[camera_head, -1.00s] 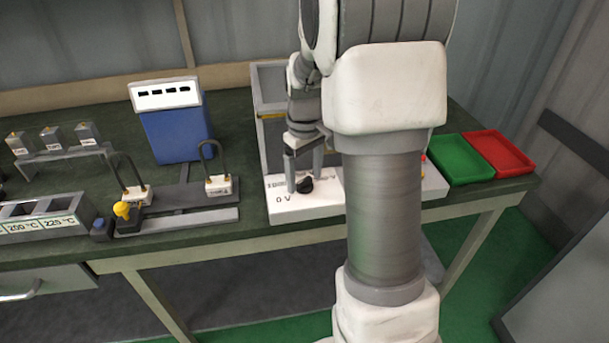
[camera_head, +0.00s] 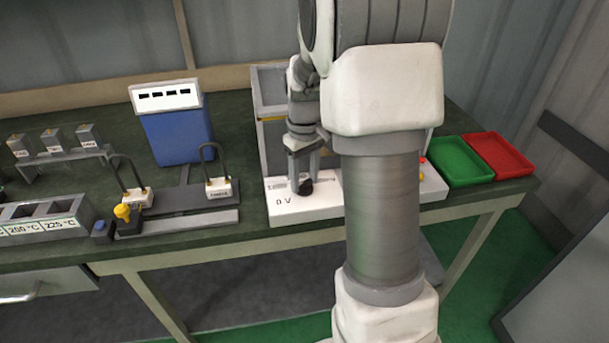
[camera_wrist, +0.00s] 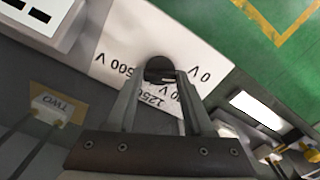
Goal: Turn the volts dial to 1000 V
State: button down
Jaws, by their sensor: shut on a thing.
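The black volts dial (camera_head: 306,187) sits on the white front panel (camera_head: 300,208) of the grey box, and "0 V" is readable left of it. In the wrist view the round dial (camera_wrist: 160,67) lies between my fingertips, with "0 V", "500 V" and a partly hidden label starting "125" printed around it. My gripper (camera_head: 304,178) points down over the dial and is shut on it; its two fingers (camera_wrist: 162,82) flank the dial in the wrist view. The dial's pointer and the 1000 V mark are not clearly readable.
A blue box (camera_head: 178,135) with a white top stands left of the panel. Nearer is a base plate with wire loops and a yellow knob (camera_head: 122,211). A green tray (camera_head: 460,160) and a red tray (camera_head: 499,154) lie at the right. My arm hides the panel's middle.

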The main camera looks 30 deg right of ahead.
aim_at(304, 182)
jog(key=m+p, duration=0.2)
jog(key=m, duration=0.3)
jog(key=shift+r+m+p, duration=0.15)
jog(key=shift+m+p, duration=0.25)
jog(key=m+p, duration=0.2)
jog(key=m, duration=0.3)
dwell(0.4)
jog(key=shift+c, duration=1.4)
grip_release()
notch_tip(304, 182, up, 17)
jog(key=p, duration=0.3)
jog(key=shift+r, duration=0.15)
